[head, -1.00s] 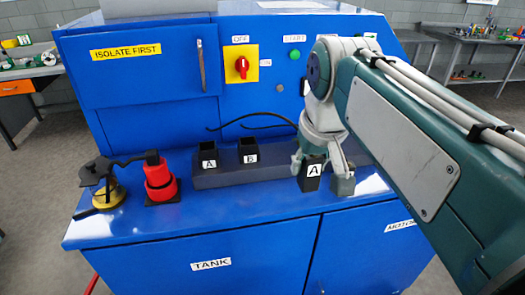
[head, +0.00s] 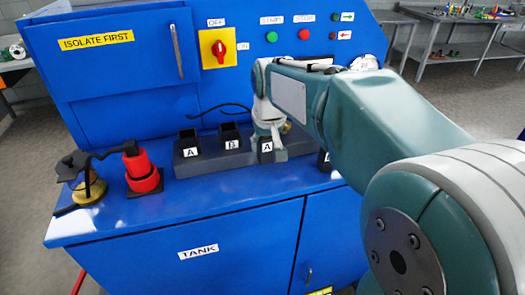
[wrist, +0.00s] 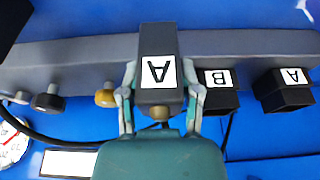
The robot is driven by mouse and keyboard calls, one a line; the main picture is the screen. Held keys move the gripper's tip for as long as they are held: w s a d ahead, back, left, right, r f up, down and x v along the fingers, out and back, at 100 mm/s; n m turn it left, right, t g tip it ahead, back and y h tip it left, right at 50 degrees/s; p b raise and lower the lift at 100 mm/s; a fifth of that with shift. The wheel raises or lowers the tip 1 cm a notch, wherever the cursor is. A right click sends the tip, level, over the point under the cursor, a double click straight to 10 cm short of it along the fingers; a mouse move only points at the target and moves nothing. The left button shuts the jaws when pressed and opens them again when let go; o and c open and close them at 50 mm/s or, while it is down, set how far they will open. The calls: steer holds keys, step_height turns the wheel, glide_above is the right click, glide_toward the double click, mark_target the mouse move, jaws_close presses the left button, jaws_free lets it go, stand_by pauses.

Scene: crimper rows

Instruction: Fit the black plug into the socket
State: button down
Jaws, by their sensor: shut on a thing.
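The black plug, a dark block with a white A label (head: 266,155), is between the fingers of my gripper (head: 268,136). In the wrist view the plug (wrist: 158,95) sits between both fingers, which are shut on it. Two black sockets, open at the top, stand on a dark grey bar: socket A (head: 188,140) at left and socket B (head: 230,133) beside it. The plug is to the right of socket B, apart from both sockets. In the wrist view socket B (wrist: 222,100) and socket A (wrist: 285,98) appear upside down, right of the plug.
A red cylinder (head: 140,172) and a brass-based device (head: 88,186) stand left of the bar. The cabinet (head: 120,95) has a red switch (head: 219,50) and rises behind. A black cable (head: 225,108) arches behind the sockets.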

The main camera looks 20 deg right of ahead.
mark_target(264, 153)
steer(key=shift+s+x, duration=0.15)
steer(key=shift+x, duration=0.7)
steer(key=shift+s+x, duration=0.15)
steer(key=shift+x, duration=0.75)
steer(key=shift+f, duration=0.2)
steer(key=shift+c, duration=1.5)
jaws_free()
steer(key=shift+r, duration=0.1)
